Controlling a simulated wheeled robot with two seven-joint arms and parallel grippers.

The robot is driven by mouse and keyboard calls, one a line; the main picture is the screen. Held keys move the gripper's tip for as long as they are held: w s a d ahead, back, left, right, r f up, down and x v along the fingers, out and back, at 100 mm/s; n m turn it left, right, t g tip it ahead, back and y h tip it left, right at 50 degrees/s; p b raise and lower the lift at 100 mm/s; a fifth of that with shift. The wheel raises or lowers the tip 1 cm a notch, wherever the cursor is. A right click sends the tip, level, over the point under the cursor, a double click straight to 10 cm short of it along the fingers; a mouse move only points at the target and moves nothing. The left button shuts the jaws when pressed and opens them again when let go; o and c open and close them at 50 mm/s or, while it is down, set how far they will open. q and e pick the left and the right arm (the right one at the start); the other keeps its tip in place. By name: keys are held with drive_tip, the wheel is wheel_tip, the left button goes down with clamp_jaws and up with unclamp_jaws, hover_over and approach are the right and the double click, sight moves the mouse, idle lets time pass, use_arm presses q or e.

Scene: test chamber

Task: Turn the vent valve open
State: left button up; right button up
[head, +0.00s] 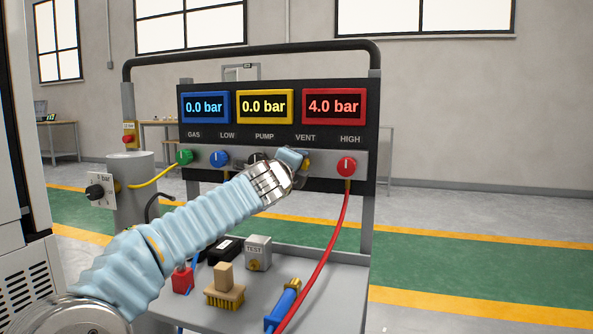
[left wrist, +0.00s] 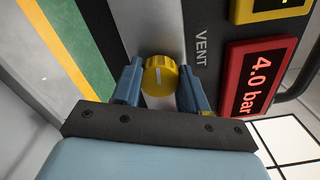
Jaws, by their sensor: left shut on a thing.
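The vent valve is a yellow ribbed knob (left wrist: 159,76) below the VENT label on the panel. In the left wrist view it sits between the two blue fingers of my left gripper (left wrist: 161,86), which is shut on it. A pale mark shows on its face. In the head view my left gripper (head: 294,160) is at the panel under the VENT label, and only a bit of the yellow knob (head: 307,163) shows past it. My right gripper is in neither view.
Displays read 0.0 bar on blue (head: 206,107), 0.0 bar on yellow (head: 264,106) and 4.0 bar on red (head: 334,106). A red knob (head: 346,167) with a red hose (head: 334,237) is right of my gripper. A brush (head: 225,287) and other items lie on the shelf below.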

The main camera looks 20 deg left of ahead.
use_arm(q)
drive_tip(key=shift+a+r+n, duration=0.2)
drive_tip(key=shift+n, duration=0.4)
drive_tip(key=o, duration=1.1)
drive_tip(key=shift+w+f, duration=0.1)
drive_tip(key=shift+f, duration=0.05)
drive_tip(key=shift+c, duration=0.2)
drive_tip(key=shift+b, duration=0.3)
drive_tip(key=s+b, duration=0.3)
drive_tip(key=s, duration=1.1)
drive_tip(key=shift+a, duration=0.2)
drive_tip(key=shift+w, duration=0.1)
